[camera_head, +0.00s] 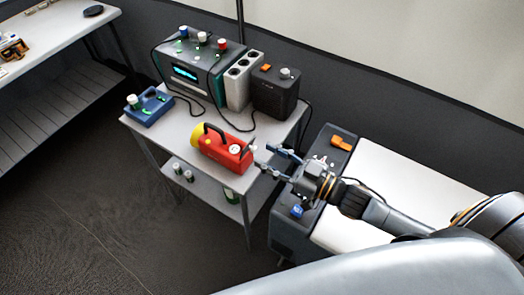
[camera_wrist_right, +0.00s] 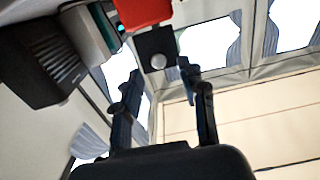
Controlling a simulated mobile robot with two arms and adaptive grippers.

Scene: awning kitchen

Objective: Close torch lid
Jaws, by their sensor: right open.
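A red torch (camera_head: 232,154) with a yellow head and black handle lies on the small grey table, its rear end toward my right gripper (camera_head: 265,157). In the right wrist view the torch's red body (camera_wrist_right: 143,12) shows at the top. A black square piece with a round silver spot, which looks like the torch lid (camera_wrist_right: 152,45), hangs below the red body. My right gripper (camera_wrist_right: 160,72) is open and empty, its fingertips either side of the piece's lower end and apparently short of it. Whether a finger touches it cannot be told. My left gripper is not in view.
On the table (camera_head: 183,132) stand a green-grey device (camera_head: 192,73) with cables, a grey socket block (camera_head: 238,85), a black box (camera_head: 275,95) and a blue holder (camera_head: 148,106). A black cabinet (camera_head: 288,232) stands close beside the table, under my right arm.

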